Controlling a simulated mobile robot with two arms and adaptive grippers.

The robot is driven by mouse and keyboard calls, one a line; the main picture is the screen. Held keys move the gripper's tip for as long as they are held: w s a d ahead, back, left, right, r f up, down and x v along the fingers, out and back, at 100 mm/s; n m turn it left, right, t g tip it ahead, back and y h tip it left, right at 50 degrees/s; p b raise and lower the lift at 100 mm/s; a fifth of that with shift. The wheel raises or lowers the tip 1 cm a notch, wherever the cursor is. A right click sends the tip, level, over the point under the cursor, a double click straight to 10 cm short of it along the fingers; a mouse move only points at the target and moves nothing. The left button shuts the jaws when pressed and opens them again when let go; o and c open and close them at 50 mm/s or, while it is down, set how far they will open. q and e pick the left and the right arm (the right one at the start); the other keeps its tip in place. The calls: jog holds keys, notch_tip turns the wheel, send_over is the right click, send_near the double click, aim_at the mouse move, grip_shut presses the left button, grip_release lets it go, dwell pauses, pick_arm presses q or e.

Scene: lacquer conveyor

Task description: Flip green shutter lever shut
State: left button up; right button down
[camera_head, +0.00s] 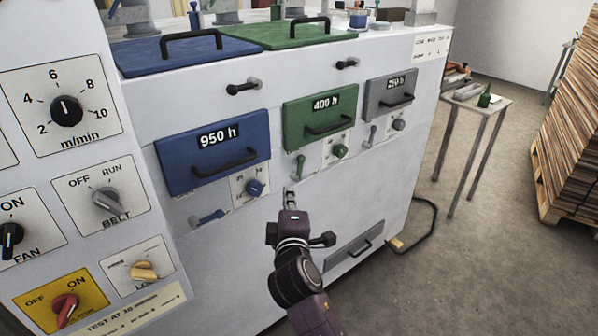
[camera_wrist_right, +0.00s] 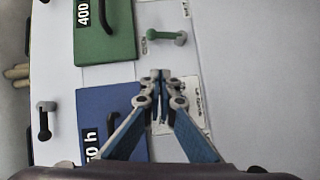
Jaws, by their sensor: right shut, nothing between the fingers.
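The green shutter lever (camera_head: 300,166) is a small handle on the white machine front, below the left part of the green 400 h door (camera_head: 318,112). In the head view it stands roughly upright. It also shows in the right wrist view (camera_wrist_right: 165,36), with a round grey end at its right. My right gripper (camera_head: 289,194) is shut and empty, just below the lever. In the right wrist view its closed fingertips (camera_wrist_right: 160,75) are apart from the lever, which lies beyond them. My left gripper is out of view.
A blue 950 h door (camera_head: 212,152) with a blue lever (camera_head: 206,217) and blue knob (camera_head: 254,187) is left of my gripper. A green knob (camera_head: 340,151) sits right of the green lever. A grey door (camera_head: 391,94) and grey lever (camera_head: 373,135) are farther right.

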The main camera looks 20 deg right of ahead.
send_near(294, 172)
notch_tip(294, 172, up, 3)
jog(key=w+a, duration=0.2)
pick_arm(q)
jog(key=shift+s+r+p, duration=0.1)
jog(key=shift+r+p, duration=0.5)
pick_arm(e)
jog(key=shift+w+d+f, duration=0.1)
jog(key=shift+w+d, duration=0.55)
jog(key=shift+d, duration=0.25)
jog(key=shift+w+d+f, duration=0.1)
jog(key=shift+w+d, duration=0.55)
jog(key=shift+d, duration=0.25)
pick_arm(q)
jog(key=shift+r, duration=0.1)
